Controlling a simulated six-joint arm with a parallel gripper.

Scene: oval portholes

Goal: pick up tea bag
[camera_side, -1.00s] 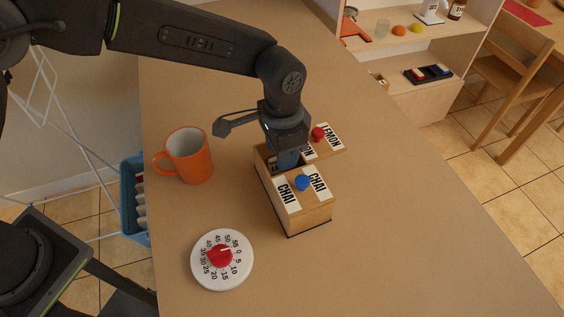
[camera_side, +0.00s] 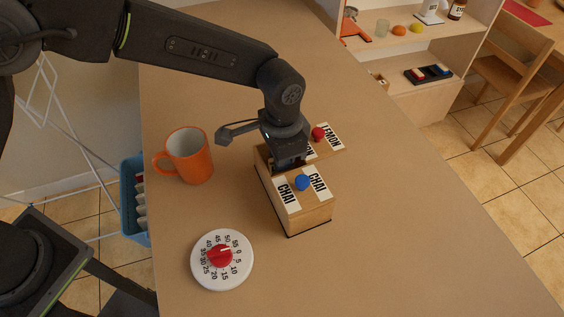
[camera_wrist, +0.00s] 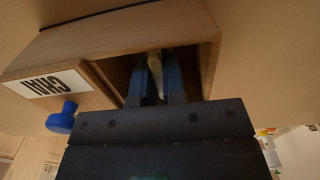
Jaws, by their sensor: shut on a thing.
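The wooden tea box (camera_side: 300,221) stands on the table. Its near lid, labelled CHAI, has a blue knob (camera_side: 302,182) and covers the near part. The LEMON lid (camera_side: 329,138) with a red knob sits displaced toward the back right, leaving a compartment open. My gripper (camera_wrist: 157,80) reaches down into that compartment. In the wrist view its blue fingers are shut on a thin, pale tea bag (camera_wrist: 156,68), seen edge-on between them. In the side view the fingertips and the bag are hidden by the box and my wrist.
An orange mug (camera_side: 187,155) stands left of the box. A white dial timer (camera_side: 222,260) with a red knob lies in front, to the left. The table (camera_side: 420,240) is clear on the right. Shelves (camera_side: 400,75) stand beyond the table.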

